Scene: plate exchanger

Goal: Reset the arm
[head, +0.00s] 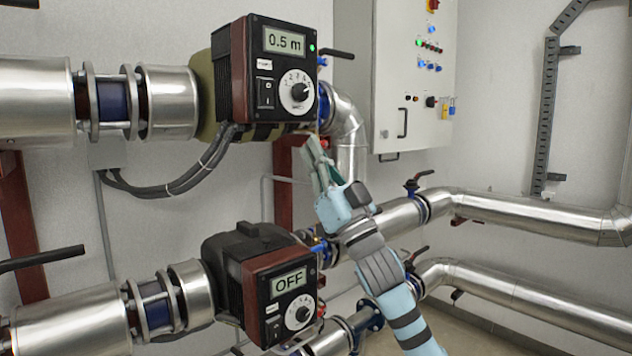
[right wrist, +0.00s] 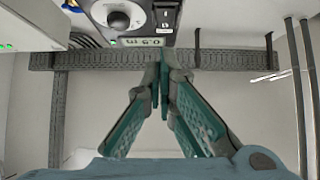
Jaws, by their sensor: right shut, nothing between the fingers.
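My right gripper (head: 318,150) is raised in front of the pipes, its fingers pointing up just below and right of the upper pump controller (head: 277,70). In the right wrist view its fingertips (right wrist: 162,72) are together with nothing between them. The upper controller's display reads 0.5 m, a green light shows beside it, and its dial and switch are in view. The controller also shows at the top of the right wrist view (right wrist: 148,20). The lower pump controller (head: 280,295) displays OFF. My left gripper is not in view.
A white control cabinet (head: 418,80) with buttons hangs on the wall at upper right. Silver pipes (head: 530,222) run to the right, with a dark valve handle (head: 425,174) close to my right arm. A grey cable tray (head: 545,110) climbs the right wall.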

